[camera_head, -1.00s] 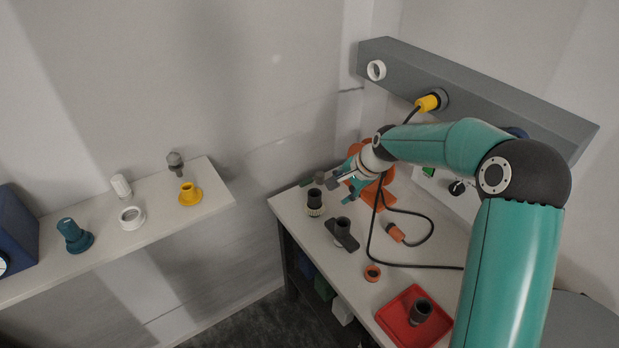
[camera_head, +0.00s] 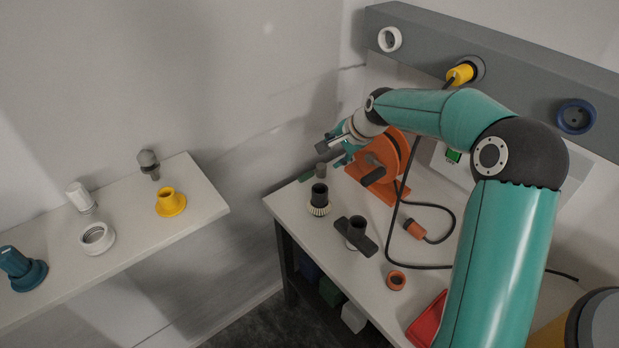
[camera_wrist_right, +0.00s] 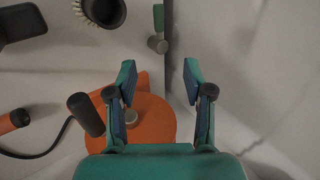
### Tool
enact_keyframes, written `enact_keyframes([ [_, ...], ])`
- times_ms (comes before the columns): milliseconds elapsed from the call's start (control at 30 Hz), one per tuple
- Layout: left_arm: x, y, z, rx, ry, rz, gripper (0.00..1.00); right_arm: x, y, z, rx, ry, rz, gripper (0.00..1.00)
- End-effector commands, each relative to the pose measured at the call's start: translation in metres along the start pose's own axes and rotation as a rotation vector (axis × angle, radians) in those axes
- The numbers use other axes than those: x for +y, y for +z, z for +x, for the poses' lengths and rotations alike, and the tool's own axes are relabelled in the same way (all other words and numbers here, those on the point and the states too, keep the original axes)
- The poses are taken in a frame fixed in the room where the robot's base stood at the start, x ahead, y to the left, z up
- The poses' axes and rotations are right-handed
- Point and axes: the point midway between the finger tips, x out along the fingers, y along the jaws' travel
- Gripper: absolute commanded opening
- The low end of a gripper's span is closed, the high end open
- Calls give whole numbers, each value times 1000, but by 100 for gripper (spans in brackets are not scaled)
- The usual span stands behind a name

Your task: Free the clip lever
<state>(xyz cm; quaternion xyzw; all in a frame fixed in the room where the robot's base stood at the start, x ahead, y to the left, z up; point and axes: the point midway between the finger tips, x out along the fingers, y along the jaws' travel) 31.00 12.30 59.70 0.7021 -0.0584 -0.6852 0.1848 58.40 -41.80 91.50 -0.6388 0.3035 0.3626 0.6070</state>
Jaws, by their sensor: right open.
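No part is clearly recognizable as a clip lever. A small green piece with a grey round end lies at the table's back corner; its grey end (camera_head: 321,171) shows in the head view and its green part (camera_wrist_right: 158,17) in the right wrist view. It may be the lever, but I cannot tell. My right gripper (camera_head: 335,148) is open and empty, above the back of the table beside the orange reel (camera_head: 399,150). In the right wrist view, its spread fingers (camera_wrist_right: 158,80) partly cover the reel (camera_wrist_right: 150,125), and the green piece is beyond the fingertips. My left gripper is not in view.
The reel has a dark crank handle (camera_head: 373,176). A brush-ringed dark cup (camera_head: 319,197), a dark flat-handled part (camera_head: 356,236), an orange ring (camera_head: 396,281) and a cable with an orange connector (camera_head: 415,229) lie on the table. A shelf (camera_head: 205,205) with fittings is at left.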

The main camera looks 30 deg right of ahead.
Motion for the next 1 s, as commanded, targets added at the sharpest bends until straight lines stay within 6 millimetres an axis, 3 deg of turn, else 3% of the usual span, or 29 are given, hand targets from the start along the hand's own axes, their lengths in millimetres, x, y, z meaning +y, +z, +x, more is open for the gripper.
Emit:
enact_keyframes([
  [33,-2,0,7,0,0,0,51,5,-1,7,1,0,2,52],
  [267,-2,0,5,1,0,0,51,8,-5,21,5,2,9,52],
  [800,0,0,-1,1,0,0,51,11,-9,130,8,4,15,52],
  [1000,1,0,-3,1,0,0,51,11,-10,158,10,1,16,52],
])
